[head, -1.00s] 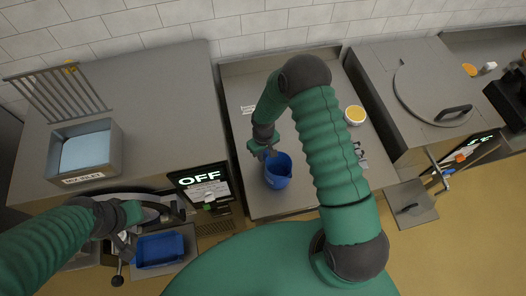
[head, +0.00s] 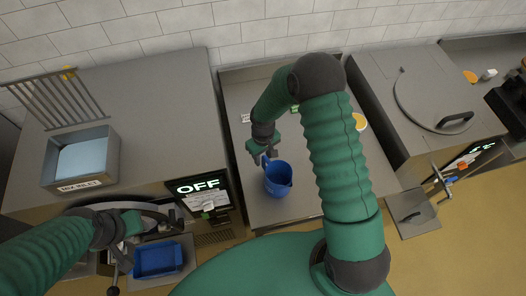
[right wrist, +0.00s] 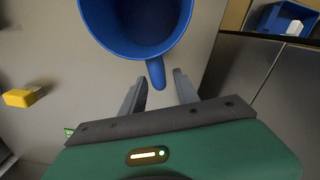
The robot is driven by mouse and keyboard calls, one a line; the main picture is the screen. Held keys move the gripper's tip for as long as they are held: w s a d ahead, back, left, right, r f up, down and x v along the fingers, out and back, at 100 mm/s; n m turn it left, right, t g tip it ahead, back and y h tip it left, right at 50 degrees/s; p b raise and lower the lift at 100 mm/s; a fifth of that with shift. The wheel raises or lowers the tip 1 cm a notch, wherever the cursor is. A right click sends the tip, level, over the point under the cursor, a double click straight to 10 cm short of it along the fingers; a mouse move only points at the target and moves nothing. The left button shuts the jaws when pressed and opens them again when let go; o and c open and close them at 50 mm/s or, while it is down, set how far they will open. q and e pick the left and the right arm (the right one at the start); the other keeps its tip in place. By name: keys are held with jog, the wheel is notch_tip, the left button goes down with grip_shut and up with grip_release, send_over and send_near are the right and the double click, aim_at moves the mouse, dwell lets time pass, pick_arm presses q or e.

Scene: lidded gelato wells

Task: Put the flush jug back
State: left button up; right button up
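The blue flush jug (head: 279,182) stands upright on the grey counter in the middle of the head view. Its handle points toward my right gripper (head: 258,155). In the right wrist view the jug (right wrist: 140,28) is cut off by the top edge and looks empty. There my right gripper (right wrist: 159,88) is open, with the jug's handle (right wrist: 156,74) between or just beyond its fingertips; neither finger clearly touches it. My left gripper (head: 126,243) is at the machine's front at lower left, beside a dark lever; its fingers are too unclear to judge.
A machine with an "OFF" screen (head: 203,190) stands left of the jug. A blue tray (head: 158,259) is below it. A steel box of pale liquid (head: 84,159) sits at left. A round lid (head: 434,98) covers the right unit. Counter around the jug is mostly clear.

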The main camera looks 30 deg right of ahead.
notch_tip(320, 180, up, 7)
jog(key=shift+s+f+b, duration=0.1)
jog(key=shift+b, duration=0.6)
jog(key=s+a+r+m+t, duration=0.1)
jog(key=s+a+r+t, duration=0.1)
jog(key=s+r, duration=0.7)
jog(key=s+a, duration=0.1)
jog(key=s, duration=0.3)
jog(key=shift+r+m+t, duration=0.3)
jog(key=shift+r+m, duration=0.05)
jog(key=shift+m, duration=0.05)
jog(key=shift+a+f, duration=0.1)
jog(key=shift+a, duration=0.1)
jog(key=shift+d, duration=0.15)
